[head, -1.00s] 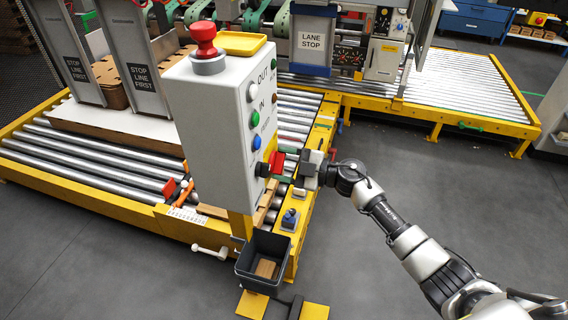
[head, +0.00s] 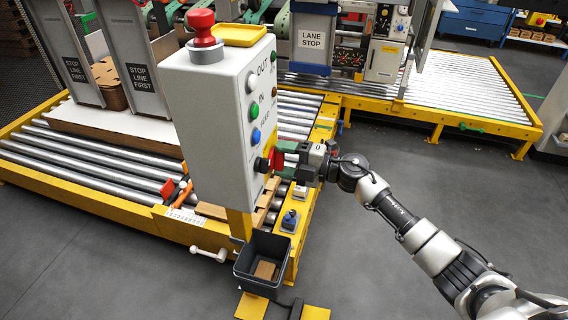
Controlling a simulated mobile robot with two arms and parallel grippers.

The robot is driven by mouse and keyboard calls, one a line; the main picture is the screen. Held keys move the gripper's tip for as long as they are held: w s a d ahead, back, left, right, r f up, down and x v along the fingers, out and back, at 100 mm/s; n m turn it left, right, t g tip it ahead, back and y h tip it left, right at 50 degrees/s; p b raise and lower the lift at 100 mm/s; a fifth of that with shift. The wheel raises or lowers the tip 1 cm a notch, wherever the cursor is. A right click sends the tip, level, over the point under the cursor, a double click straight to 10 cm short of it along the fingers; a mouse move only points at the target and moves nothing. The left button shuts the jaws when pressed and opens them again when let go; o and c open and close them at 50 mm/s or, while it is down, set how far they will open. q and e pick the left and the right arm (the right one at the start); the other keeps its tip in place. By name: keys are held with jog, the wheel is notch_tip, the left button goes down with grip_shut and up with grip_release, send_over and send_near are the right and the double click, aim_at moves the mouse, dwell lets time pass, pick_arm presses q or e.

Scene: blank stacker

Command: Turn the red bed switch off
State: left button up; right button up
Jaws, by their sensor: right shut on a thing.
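The red bed switch (head: 279,160) is a red handle on a black knob, low on the right side of the grey control box (head: 205,125). My right gripper (head: 285,157) reaches it from the right and is shut on the red handle. The fingers partly hide the handle, and its exact angle is hard to read. My left gripper is not in view.
Above the switch are a blue button (head: 256,136), a green button (head: 254,110) and a white button (head: 252,83). A red mushroom button (head: 202,28) and yellow tray (head: 240,35) top the box. A dark bin (head: 262,283) hangs below. Grey floor (head: 400,165) is open at right.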

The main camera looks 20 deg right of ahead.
jog(key=n+b, duration=0.2)
jog(key=n, duration=0.2)
jog(key=shift+f+n+b, duration=0.1)
jog(key=shift+n+b, duration=0.2)
jog(key=shift+b, duration=0.05)
pick_arm(q)
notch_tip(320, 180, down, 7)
jog(key=b, duration=0.4)
pick_arm(e)
jog(key=n, duration=0.5)
jog(key=shift+s, duration=0.1)
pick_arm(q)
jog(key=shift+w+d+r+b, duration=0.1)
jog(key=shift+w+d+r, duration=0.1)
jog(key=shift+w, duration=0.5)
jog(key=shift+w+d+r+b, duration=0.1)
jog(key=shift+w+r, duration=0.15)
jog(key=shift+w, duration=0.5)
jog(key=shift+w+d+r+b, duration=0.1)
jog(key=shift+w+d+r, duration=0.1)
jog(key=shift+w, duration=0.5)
pick_arm(e)
jog(key=shift+a+r+n, duration=0.1)
jog(key=shift+r+n, duration=0.15)
jog(key=shift+n, duration=0.65)
jog(key=o, duration=0.9)
jog(key=shift+r, duration=0.1)
